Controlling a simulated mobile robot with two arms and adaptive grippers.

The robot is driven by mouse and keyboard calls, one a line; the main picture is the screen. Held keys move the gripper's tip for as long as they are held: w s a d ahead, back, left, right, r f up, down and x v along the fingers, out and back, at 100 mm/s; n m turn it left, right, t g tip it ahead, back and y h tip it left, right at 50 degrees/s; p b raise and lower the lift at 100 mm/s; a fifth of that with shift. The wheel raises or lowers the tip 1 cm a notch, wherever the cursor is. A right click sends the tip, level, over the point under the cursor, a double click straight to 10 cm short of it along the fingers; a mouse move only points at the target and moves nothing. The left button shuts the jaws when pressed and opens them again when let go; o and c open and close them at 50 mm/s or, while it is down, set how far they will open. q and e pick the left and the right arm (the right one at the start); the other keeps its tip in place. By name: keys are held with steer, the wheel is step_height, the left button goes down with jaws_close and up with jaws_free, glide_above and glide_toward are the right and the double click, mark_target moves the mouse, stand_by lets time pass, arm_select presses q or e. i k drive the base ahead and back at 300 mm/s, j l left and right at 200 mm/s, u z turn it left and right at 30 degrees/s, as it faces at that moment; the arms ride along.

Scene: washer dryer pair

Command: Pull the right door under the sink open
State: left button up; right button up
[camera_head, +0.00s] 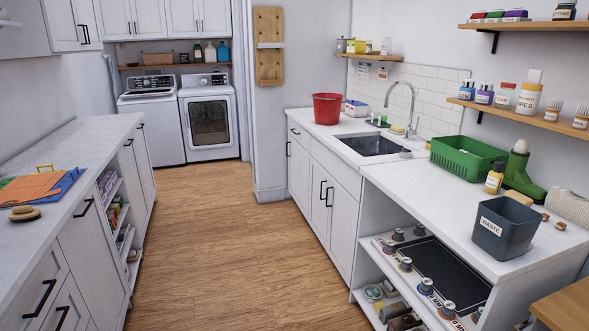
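The white cabinet under the sink (369,146) stands right of the middle and has two doors, both shut. The door fronts face the aisle and are seen at a slant. Neither of my grippers is in view.
The wooden floor (220,240) in front of the doors is clear. An open shelf unit (362,298) adjoins the right door on the near side. A long white counter (70,150) lines the left. The washer and dryer (208,125) stand at the back.

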mark_target(344, 211)
steer(key=i, duration=1.9)
